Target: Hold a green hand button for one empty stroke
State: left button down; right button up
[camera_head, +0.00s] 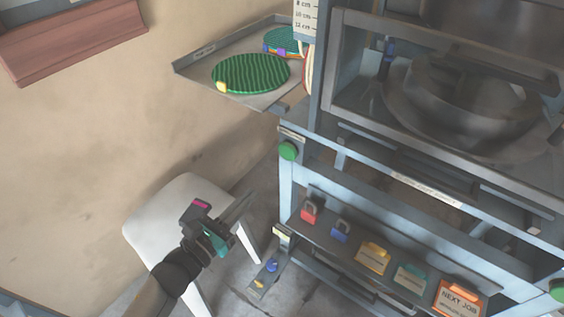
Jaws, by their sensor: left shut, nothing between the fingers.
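A round green hand button (288,151) sits on the left front post of the press frame. A second green hand button (558,290) shows at the lower right edge of the picture, partly cut off. The press (430,185) has a guard window with a dark round part behind it. My left gripper (246,203) is shut and empty, below and to the left of the left button, apart from it, in front of a white chair. My right gripper is not in view.
A grey tray (190,70) with green ribbed discs (250,73) juts out left of the press. A shelf below holds a red padlock (309,212), a blue padlock (340,231) and tags, one reading NEXT JOB (459,299). A white chair (150,225) stands at lower left.

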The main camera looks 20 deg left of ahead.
pick_arm(q)
jog(key=b, duration=0.2)
send_near(290, 155)
jog(key=x, duration=0.5)
jog(key=shift+w+f, duration=0.1)
jog(key=shift+w, duration=0.15)
jog(key=shift+w+d, duration=0.25)
jog(key=shift+w, duration=0.4)
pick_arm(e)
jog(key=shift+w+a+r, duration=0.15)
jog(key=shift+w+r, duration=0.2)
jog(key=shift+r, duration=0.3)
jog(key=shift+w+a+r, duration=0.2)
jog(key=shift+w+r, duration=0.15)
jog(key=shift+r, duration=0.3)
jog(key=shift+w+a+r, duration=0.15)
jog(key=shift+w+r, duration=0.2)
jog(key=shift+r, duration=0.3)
